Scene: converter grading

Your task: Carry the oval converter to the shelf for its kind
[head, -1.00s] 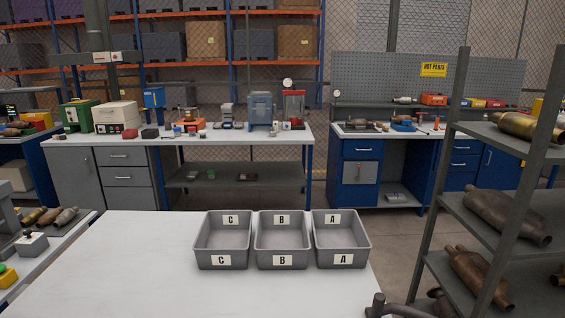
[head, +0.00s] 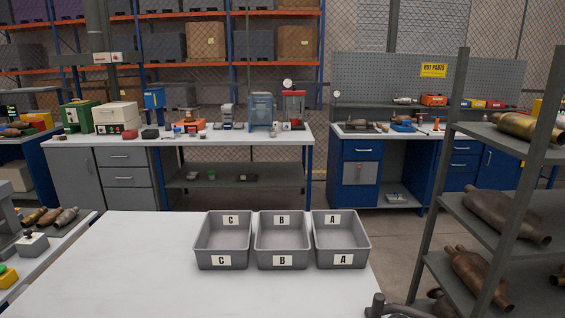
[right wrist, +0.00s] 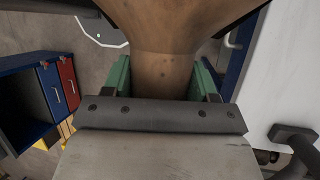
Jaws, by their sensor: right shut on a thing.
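In the right wrist view my right gripper (right wrist: 163,78) has its green fingers shut on either side of the narrow neck of a brown metal converter (right wrist: 180,30). The converter widens beyond the neck and runs out of the top of the view, so its full shape is hidden. Neither gripper shows in the head view. A grey shelf rack (head: 462,190) stands at the right of the head view. It carries a brassy converter (head: 527,126) on top, a flat, wide brown one (head: 505,212) in the middle and a brown one with twin pipes (head: 478,275) lower down.
Grey bins marked C (head: 223,240), B (head: 283,240) and A (head: 340,240) stand on the white table (head: 120,265). A dark handle-like bar (head: 385,306) is at the table's right corner, near the rack. More converters (head: 50,217) lie at the left. Floor shows behind the table.

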